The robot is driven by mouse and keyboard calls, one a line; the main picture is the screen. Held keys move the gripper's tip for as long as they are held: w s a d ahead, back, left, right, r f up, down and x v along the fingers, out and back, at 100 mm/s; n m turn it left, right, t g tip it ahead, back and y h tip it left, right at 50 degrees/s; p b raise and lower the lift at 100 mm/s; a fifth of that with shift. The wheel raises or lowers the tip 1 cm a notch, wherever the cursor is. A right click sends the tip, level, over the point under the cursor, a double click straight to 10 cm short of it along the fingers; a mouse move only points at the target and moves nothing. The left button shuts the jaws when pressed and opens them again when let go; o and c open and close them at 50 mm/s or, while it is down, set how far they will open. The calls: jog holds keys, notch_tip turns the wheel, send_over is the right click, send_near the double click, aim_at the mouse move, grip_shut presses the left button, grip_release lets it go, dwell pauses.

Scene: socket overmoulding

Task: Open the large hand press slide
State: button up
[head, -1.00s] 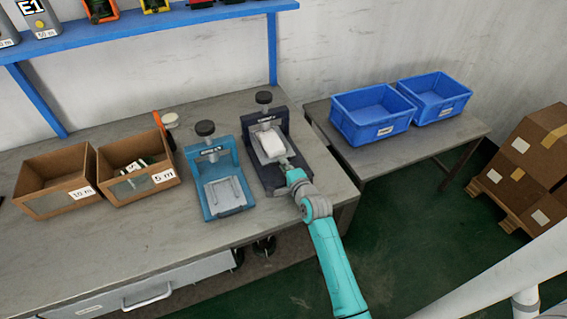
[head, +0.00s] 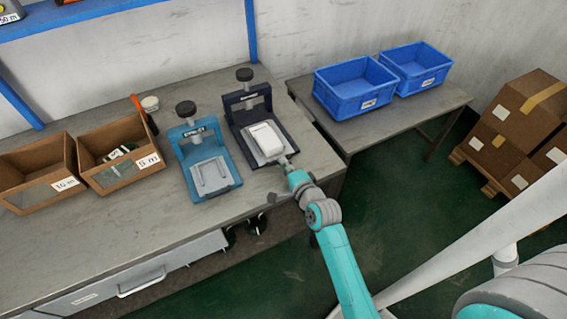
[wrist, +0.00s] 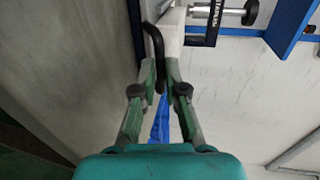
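The large hand press (head: 234,103) is the dark navy one, right of a smaller blue press (head: 184,140) on the bench. Its slide (head: 281,160) stands out at the front, carrying a white block (head: 263,141) in front of the press frame. My gripper (head: 286,164) is at the slide's front end. In the wrist view my gripper (wrist: 159,70) has its fingers close together around a black curved handle (wrist: 154,40). The dark press frame (wrist: 213,18) and its knob (wrist: 249,12) show beyond. The contact at the handle is partly hidden by the fingers.
Two open cardboard bins (head: 122,181) stand at the bench's left. Two blue crates (head: 335,103) stand on a side table to the right. Stacked cartons (head: 500,130) are at the far right. Green floor in front of the bench is free.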

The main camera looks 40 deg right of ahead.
dwell(0.3)
jog(key=v, duration=1.2)
dwell(0.4)
jog(key=s+a+f+n, duration=0.1)
jog(key=s+a+n, duration=0.8)
jog(key=s+a, duration=0.3)
jog(key=s+a+r+n+y, duration=0.1)
jog(key=s+r+n, duration=0.1)
jog(key=s+n, duration=0.2)
jog(key=s+a+r+n+y, duration=0.1)
jog(key=s+a+r+n, duration=0.1)
jog(key=s+n, duration=0.2)
jog(key=s+a+r+n+y, duration=0.1)
jog(key=s+r+n+y, duration=0.1)
jog(key=s+n, duration=0.2)
jog(key=shift+s+a+r, duration=0.15)
jog(key=shift+s+a, duration=0.05)
jog(key=shift+s, duration=0.35)
jog(key=shift+s+a+r, duration=0.2)
jog(key=shift+s, duration=0.3)
